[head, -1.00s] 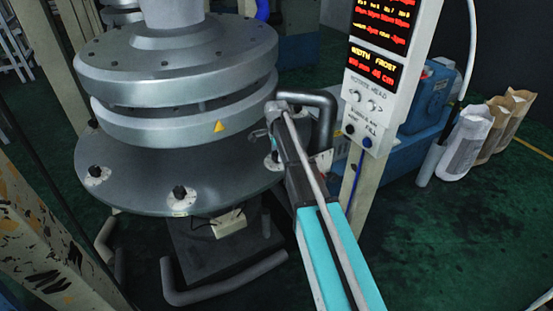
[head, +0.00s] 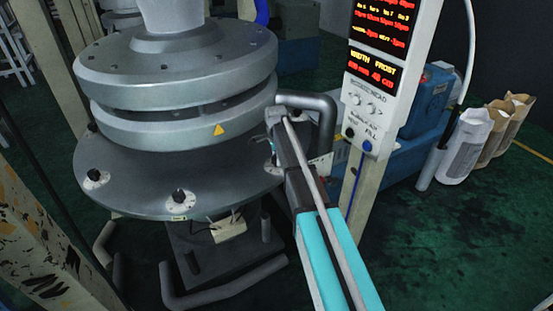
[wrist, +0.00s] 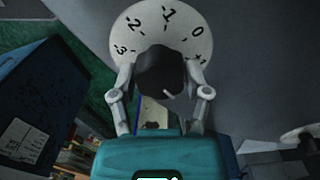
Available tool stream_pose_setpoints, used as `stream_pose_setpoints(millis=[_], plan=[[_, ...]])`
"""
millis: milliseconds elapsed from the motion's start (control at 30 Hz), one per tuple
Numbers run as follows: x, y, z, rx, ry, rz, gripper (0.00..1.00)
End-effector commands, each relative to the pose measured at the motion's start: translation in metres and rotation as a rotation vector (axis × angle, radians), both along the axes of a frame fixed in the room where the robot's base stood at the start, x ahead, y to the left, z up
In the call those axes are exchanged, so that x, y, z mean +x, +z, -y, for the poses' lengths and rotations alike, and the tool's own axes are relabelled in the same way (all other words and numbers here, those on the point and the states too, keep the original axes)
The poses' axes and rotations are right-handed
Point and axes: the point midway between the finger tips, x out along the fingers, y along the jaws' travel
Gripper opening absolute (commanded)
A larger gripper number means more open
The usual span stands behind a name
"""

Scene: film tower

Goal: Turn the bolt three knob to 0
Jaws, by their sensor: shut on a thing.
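In the wrist view a black knob (wrist: 160,74) sits in front of a round white dial (wrist: 142,22). The dial reads 3, 2, 1, 0 and +1 from left to right, with -1 near the top and 0 at the upper right. A small pale mark shows on the lower part of the knob. My gripper (wrist: 162,80) is shut on the knob, one finger on each side. In the head view my gripper (head: 270,150) is at the right edge of the round steel plate (head: 140,200), and the held knob is hidden there.
Other black knobs on white dials stand on the plate, at the front (head: 179,196) and left (head: 93,176). A thick grey pipe (head: 325,115) and a control panel (head: 370,100) with red and yellow digits are close right of my gripper. Bent pipes lie below.

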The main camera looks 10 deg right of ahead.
Motion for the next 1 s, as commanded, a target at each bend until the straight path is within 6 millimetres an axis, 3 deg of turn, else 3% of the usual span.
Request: stream_pose_setpoints(millis=[467,1000], plan=[[-0.0007,-0.0003,-0.0005,0.0,0.087,-0.001,0.14],[-0.0014,-0.0006,-0.001,0.002,0.517,-0.002,0.14]])
